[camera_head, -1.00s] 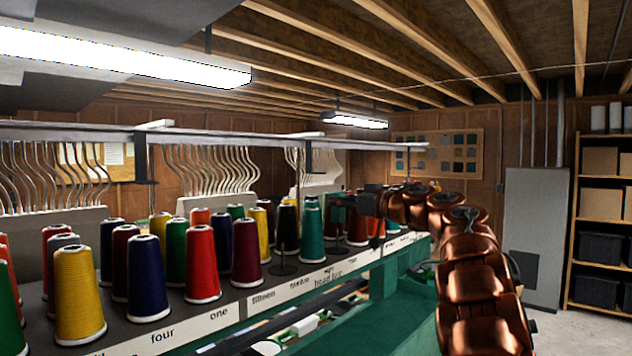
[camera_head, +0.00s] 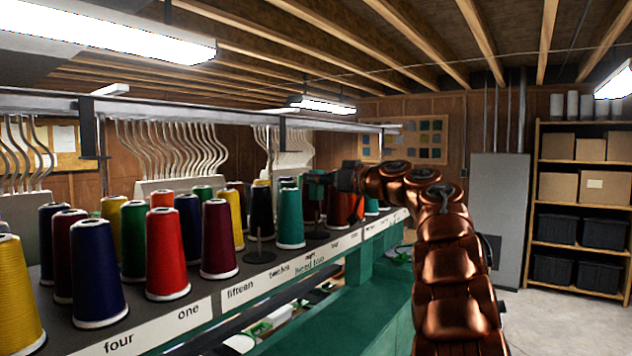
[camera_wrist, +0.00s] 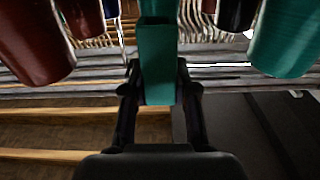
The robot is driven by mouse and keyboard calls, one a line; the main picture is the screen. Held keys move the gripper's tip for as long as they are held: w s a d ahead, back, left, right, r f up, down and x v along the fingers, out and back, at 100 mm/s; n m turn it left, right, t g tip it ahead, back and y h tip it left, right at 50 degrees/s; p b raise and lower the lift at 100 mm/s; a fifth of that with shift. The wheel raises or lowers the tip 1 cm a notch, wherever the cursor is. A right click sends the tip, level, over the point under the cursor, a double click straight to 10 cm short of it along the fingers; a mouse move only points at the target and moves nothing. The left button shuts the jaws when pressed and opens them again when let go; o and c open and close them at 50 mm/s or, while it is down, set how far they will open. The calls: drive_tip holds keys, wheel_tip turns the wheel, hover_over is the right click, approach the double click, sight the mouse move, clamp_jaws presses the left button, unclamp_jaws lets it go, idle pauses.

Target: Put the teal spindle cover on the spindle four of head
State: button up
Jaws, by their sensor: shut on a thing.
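The teal spindle cover (camera_wrist: 155,65) is between the fingers of my gripper (camera_wrist: 158,90) in the wrist view, with its narrow sides against them. My gripper also shows in the head view (camera_head: 317,183), small, beside the far part of the thread rack. It is just right of a teal thread cone (camera_head: 290,218) there. Thin bare spindles with round bases (camera_head: 259,257) stand among the cones. A label reading "four" (camera_head: 118,344) is at the near end of the rack. Smaller labels farther along are hard to read.
Thread cones, including a red one (camera_head: 166,255) and a navy one (camera_head: 97,272), crowd the rack. In the wrist view, a dark red cone (camera_wrist: 33,45) and a teal cone (camera_wrist: 285,40) flank my gripper. A metal rail (camera_head: 200,104) runs above the rack.

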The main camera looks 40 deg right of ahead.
drive_tip(key=shift+f+b, duration=3.1)
drive_tip(key=shift+b, duration=0.65)
drive_tip(key=shift+a+f+b, duration=0.1)
drive_tip(key=shift+f+b, duration=0.4)
drive_tip(key=shift+f, duration=0.2)
drive_tip(key=shift+f, duration=0.1)
drive_tip(key=shift+s+p, duration=0.1)
drive_tip(key=shift+p, duration=0.25)
drive_tip(key=shift+f, duration=0.35)
drive_tip(key=o, duration=0.9)
drive_tip(key=shift+s, duration=0.1)
